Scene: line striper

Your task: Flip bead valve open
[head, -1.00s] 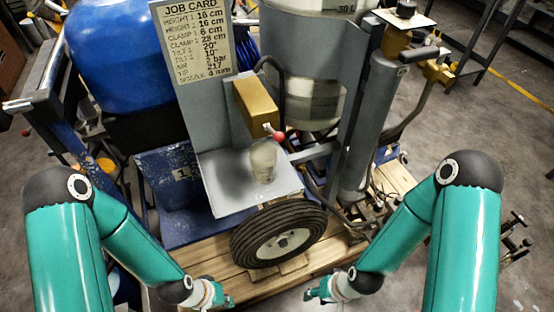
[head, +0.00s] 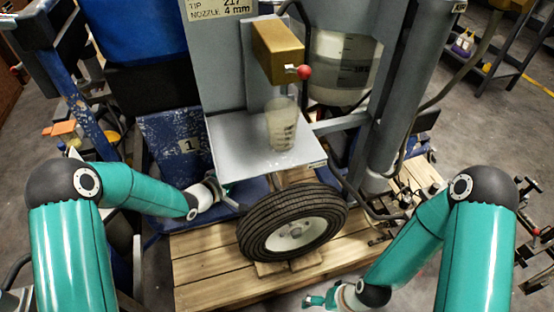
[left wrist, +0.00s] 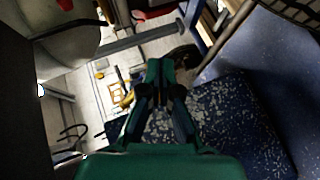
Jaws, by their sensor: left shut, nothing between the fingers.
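The bead valve is a brass-coloured block (head: 277,52) on the grey upright panel, with a short lever ending in a red ball (head: 304,72) at its lower right. A clear measuring cup (head: 281,128) stands below it on a grey shelf (head: 235,145). My left gripper (head: 238,204) is beside the tyre's left edge, below the shelf and well apart from the lever. In the left wrist view its green fingers (left wrist: 160,72) are together and empty. My right gripper (head: 314,301) is low at the bottom edge, small and partly cut off; its opening is unclear.
A black tyre with a white hub (head: 292,228) stands in front on a wooden pallet (head: 205,265). A grey cylinder (head: 395,110) and hoses stand at the right.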

